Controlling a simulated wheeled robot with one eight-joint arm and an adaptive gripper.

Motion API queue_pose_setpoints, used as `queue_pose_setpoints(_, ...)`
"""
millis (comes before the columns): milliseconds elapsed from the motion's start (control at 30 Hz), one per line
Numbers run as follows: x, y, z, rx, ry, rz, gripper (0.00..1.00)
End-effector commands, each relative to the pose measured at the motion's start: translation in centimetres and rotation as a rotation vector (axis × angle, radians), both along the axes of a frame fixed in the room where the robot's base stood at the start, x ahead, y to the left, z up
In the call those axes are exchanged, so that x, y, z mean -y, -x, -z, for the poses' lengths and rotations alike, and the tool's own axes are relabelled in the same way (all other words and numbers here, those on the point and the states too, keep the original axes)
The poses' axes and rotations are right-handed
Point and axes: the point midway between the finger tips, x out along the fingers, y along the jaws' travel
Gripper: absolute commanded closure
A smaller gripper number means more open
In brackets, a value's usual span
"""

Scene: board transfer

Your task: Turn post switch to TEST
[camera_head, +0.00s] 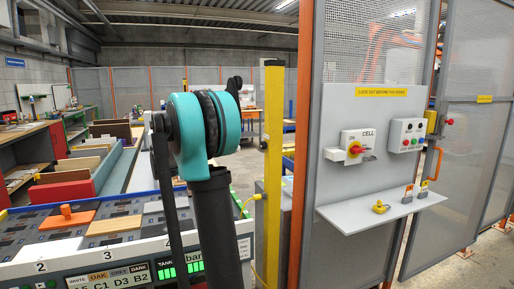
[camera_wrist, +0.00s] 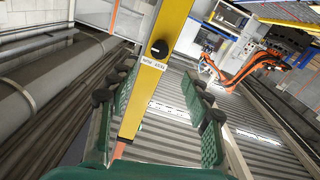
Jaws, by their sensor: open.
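The post switch is a round black knob (camera_wrist: 159,49) on the face of a yellow post (camera_wrist: 150,90) in the wrist view. A small white label with print too small to read surely sits just below it. The knob's pointer direction is hard to tell. My gripper (camera_wrist: 160,78) is open, with one green finger on each side of the post in the picture. The knob shows between and beyond the fingertips, and nothing is held. In the head view the yellow post (camera_head: 273,170) stands right of my arm; the switch is not visible there and my gripper is mostly hidden.
A yellow cable (camera_head: 245,203) hangs beside the post.

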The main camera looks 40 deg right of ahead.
Motion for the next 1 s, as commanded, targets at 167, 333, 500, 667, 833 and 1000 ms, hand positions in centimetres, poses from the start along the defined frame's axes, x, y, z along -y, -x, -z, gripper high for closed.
queue_pose_setpoints(167,3.6,1.1,0.0,-0.001,-0.001,0.003,0.5)
queue_pose_setpoints(333,6.7,1.9,0.0,-0.001,-0.001,0.003,0.5)
queue_pose_setpoints(500,9.0,2.5,0.0,-0.001,-0.001,0.002,0.5)
queue_pose_setpoints(667,10.0,2.8,0.0,-0.001,-0.001,0.0,0.5)
queue_pose_setpoints(833,10.3,2.8,0.0,-0.001,-0.001,0.0,0.5)
queue_pose_setpoints(1000,10.3,2.8,0.0,-0.001,-0.001,-0.001,0.52)
